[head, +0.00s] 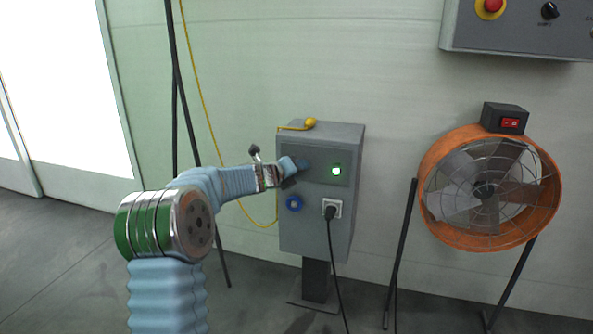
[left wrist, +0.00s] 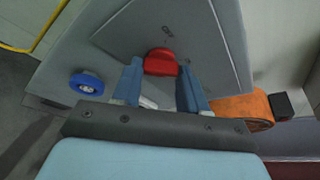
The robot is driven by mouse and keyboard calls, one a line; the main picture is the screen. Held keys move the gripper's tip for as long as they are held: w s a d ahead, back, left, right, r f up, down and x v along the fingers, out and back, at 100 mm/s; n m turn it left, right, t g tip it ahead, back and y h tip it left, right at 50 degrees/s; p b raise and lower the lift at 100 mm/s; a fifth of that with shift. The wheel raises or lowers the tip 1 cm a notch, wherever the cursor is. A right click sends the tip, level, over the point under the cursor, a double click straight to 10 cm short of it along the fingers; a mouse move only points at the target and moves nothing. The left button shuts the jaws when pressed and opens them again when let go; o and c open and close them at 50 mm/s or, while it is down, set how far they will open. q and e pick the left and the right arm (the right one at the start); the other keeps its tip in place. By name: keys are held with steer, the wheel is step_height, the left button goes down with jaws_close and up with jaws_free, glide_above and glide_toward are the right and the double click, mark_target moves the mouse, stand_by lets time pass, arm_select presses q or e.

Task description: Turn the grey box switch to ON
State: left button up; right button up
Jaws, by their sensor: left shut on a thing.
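The grey box (head: 318,235) stands on a post in the middle of the head view. Its panel also fills the upper part of the left wrist view (left wrist: 205,50). My left gripper (head: 300,165) is at the upper left of the box front. In the left wrist view, the red switch knob (left wrist: 160,59) sits between the two blue fingers of my gripper (left wrist: 160,70), which is shut on it. A small label stands above the knob; its text is hard to read. In the head view my gripper hides the knob. My right gripper is not in view.
A green lamp (head: 336,171) glows on the box. Below are a blue socket (head: 294,203) and a black plug (head: 331,212) with a hanging cable. An orange fan (head: 550,195) stands right, under a control panel (head: 520,40). A yellow cable (head: 206,115) hangs behind my arm.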

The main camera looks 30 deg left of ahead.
arm_select(q)
steer(key=shift+f, duration=0.1)
steer(key=o, duration=1.1)
steer(key=shift+c, duration=0.2)
steer(key=shift+s, duration=0.1)
steer(key=v, duration=1.3)
steer(key=shift+s, duration=0.3)
